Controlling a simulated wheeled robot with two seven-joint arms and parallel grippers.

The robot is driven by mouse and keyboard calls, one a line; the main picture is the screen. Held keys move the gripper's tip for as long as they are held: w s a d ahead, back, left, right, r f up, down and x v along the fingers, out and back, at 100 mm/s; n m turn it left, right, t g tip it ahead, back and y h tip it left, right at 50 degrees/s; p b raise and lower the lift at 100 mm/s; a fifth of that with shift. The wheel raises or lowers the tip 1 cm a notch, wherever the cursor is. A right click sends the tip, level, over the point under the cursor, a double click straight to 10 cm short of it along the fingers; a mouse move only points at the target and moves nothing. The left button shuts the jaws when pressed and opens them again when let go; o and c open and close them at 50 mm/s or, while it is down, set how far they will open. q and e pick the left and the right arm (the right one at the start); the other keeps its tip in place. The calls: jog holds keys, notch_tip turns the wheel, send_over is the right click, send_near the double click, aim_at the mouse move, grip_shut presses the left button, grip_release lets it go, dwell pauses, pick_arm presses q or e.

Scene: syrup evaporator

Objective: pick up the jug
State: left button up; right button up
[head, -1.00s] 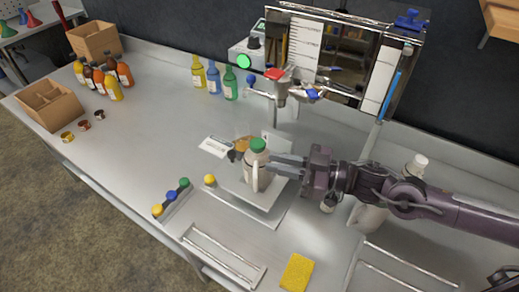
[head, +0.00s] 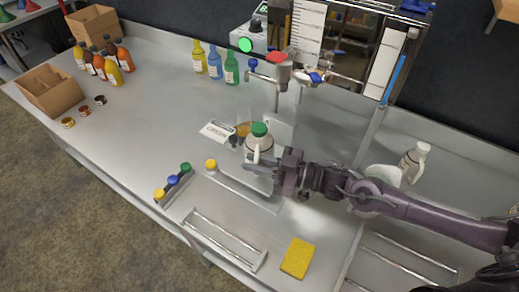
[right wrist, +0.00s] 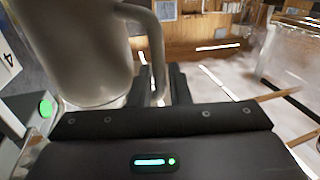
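The jug (head: 252,148) is pale with a green cap and a side handle. It stands upright on the flat plate in the middle of the bench, with its lower part partly hidden by my right gripper (head: 262,168). The right wrist view shows the jug (right wrist: 80,50) large at the left. Its handle comes down between the two fingers of my right gripper (right wrist: 160,88), which sit close together around it and look shut on it. My left gripper is not in view.
A metal tap (head: 278,72) stands behind the jug. A second white-capped jug (head: 412,163) is behind my right arm. A yellow sponge (head: 297,258) lies in front, and a rack of coloured caps (head: 173,183) lies left.

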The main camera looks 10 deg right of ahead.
jog(key=shift+x, duration=0.9)
jog(key=shift+c, duration=0.4)
grip_shut()
jog(key=shift+r, duration=0.15)
